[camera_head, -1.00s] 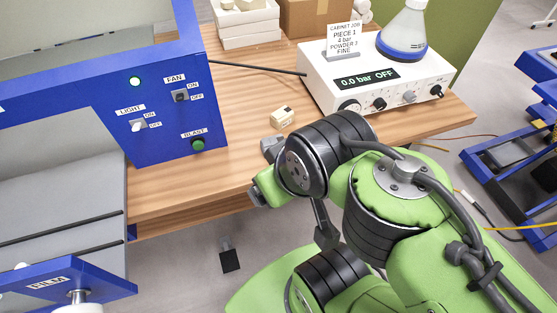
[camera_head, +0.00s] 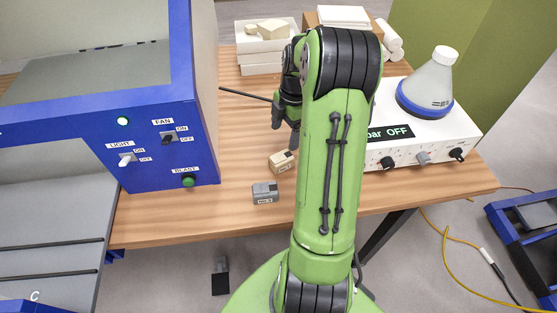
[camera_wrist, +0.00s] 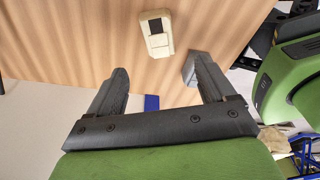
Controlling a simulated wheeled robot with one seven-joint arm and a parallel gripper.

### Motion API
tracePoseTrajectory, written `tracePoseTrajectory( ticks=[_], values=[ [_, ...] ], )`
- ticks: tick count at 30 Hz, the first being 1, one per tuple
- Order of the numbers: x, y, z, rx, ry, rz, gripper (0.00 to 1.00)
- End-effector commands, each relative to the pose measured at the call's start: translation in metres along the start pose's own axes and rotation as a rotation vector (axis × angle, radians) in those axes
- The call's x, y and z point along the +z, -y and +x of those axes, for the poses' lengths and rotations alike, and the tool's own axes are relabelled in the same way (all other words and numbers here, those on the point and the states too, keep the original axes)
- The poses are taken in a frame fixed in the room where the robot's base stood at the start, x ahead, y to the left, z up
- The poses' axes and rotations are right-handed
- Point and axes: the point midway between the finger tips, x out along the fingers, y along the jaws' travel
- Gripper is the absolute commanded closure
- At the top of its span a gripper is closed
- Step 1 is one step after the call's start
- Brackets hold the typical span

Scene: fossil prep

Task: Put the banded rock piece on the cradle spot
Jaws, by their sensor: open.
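My gripper (camera_wrist: 160,66) is open and empty in the wrist view, with its two fingers well apart. In the head view its dark end (camera_head: 284,112) hangs over the table, partly behind my arm. A cream block with a dark patch and a label (camera_head: 283,161) lies on the table; it also shows beyond the fingertips in the wrist view (camera_wrist: 156,36). A grey labelled block (camera_head: 265,193) lies nearer the front edge and shows by the right finger in the wrist view (camera_wrist: 189,70). I cannot make out bands on either block, nor a marked cradle spot.
A blue cabinet (camera_head: 150,110) with switches stands at left. A white control box (camera_head: 437,135) carrying a flask (camera_head: 428,85) stands at right. White trays (camera_head: 262,50) with pale pieces are at the back. The wooden table (camera_head: 180,215) is bare at front left.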

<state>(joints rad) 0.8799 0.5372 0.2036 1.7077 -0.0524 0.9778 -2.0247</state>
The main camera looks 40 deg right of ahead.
Motion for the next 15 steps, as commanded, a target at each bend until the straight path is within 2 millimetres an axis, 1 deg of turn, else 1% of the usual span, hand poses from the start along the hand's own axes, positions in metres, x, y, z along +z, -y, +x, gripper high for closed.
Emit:
tracePoseTrajectory(
  ticks=[1,3,6,10,15],
  values=[
    [0.0,0.001,0.016,-0.005,-0.003,0.002,0.17],
    [0.0,0.001,0.032,-0.004,-0.002,0.003,0.17],
    [0.0,0.001,0.048,-0.002,-0.002,0.002,0.17],
    [0.001,0.001,0.062,-0.002,-0.001,0.003,0.17],
    [0.003,0.002,0.094,-0.002,-0.002,0.003,0.17]
  ],
)
